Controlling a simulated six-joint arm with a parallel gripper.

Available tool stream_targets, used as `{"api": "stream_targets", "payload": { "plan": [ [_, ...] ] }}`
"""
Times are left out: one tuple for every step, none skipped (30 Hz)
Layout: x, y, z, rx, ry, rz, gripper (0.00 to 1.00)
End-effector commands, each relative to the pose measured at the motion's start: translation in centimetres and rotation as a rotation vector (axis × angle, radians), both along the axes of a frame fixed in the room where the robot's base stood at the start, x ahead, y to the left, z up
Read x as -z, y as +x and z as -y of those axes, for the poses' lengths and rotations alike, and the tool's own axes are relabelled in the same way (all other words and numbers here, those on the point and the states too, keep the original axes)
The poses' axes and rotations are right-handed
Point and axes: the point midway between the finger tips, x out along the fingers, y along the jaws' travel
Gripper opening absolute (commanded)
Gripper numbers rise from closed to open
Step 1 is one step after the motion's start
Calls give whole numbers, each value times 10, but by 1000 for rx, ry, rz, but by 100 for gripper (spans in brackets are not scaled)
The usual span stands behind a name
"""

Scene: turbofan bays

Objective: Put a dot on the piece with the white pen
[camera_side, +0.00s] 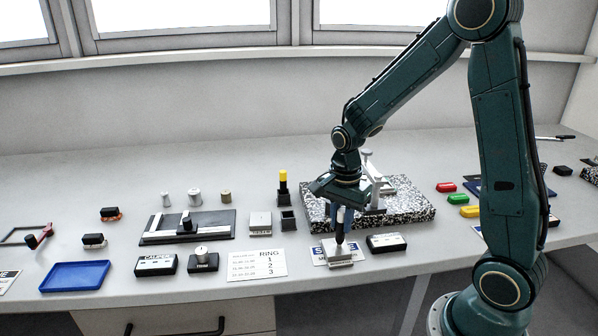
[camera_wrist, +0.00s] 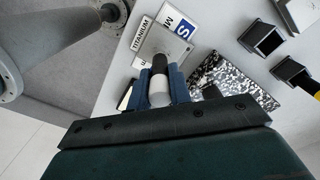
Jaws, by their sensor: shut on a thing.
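My gripper (camera_side: 341,209) is shut on the white pen (camera_side: 340,215), which has a white body and a black lower part. The pen stands roughly upright, point down, over a silver metal piece (camera_side: 339,262) near the front of the bench. The pen's lower end is at or just above the piece's top; I cannot tell if it touches. In the wrist view the pen (camera_wrist: 159,93) sits between the blue fingers of my gripper (camera_wrist: 160,84), and the piece (camera_wrist: 168,42) lies beyond it by a TITANIUM label. No dot can be made out on the piece.
A speckled granite plate (camera_side: 415,213) with a stand is right behind. A yellow-topped pen (camera_side: 283,178) stands in a black holder, beside an empty black holder (camera_side: 288,222). A black-and-white box (camera_side: 386,243) is close right of the piece; a RING card (camera_side: 257,264) lies left.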

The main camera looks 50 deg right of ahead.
Motion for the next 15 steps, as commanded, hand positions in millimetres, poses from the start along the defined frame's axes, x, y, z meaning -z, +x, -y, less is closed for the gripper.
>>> {"api": "stream_targets", "payload": {
  "plan": [
    [0, -2, 0, 0, 1, -6, 0],
    [-2, -2, 0, 0, 1, -6, 0],
    [-4, -1, 0, 0, 1, -5, 0],
    [-5, -1, 0, 0, 1, -4, 0],
    [-7, -1, 0, 0, 1, -3, 0],
    [-10, -1, 0, 0, 0, -2, 0],
    [-11, -1, 0, 0, 0, -2, 0],
    [-13, -1, 0, 0, 1, -2, 0],
    [-15, -1, 0, 0, 0, -2, 0],
    [-17, 0, 0, 0, 0, -1, 0],
    [-19, 0, 0, 0, 0, 0, 0],
    [-22, 0, 0, 0, 0, 0, 0],
    [-23, 0, 0, 0, 0, 0, 0],
    [-25, 0, 0, 0, 0, 0, 0],
    [-27, 0, 0, 0, 0, 0, 0]
  ]
}}
